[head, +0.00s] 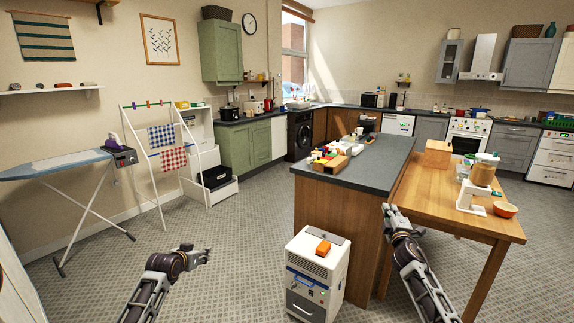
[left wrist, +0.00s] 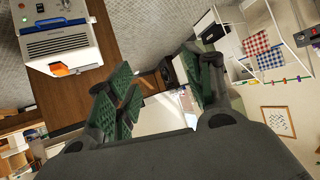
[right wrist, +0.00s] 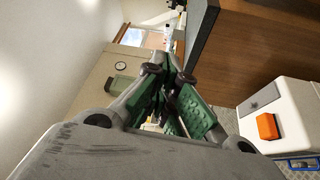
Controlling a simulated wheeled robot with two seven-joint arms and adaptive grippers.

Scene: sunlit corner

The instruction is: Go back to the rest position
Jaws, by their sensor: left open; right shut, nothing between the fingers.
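My left gripper (head: 196,256) is raised over the tiled floor at the lower middle-left of the head view. In the left wrist view its green-padded fingers (left wrist: 165,95) stand wide apart with nothing between them. My right gripper (head: 390,212) is in front of the wooden side of the island, near the table's left edge. In the right wrist view its fingers (right wrist: 165,95) are together and hold nothing. Neither gripper appears to touch anything.
A white cabinet unit (head: 303,262) with an orange object (head: 323,247) on top stands between my arms. The island (head: 370,165) and wooden table (head: 425,190) are close by my right arm. An ironing board (head: 55,165) and drying rack (head: 147,150) stand left. Floor (head: 240,220) between is clear.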

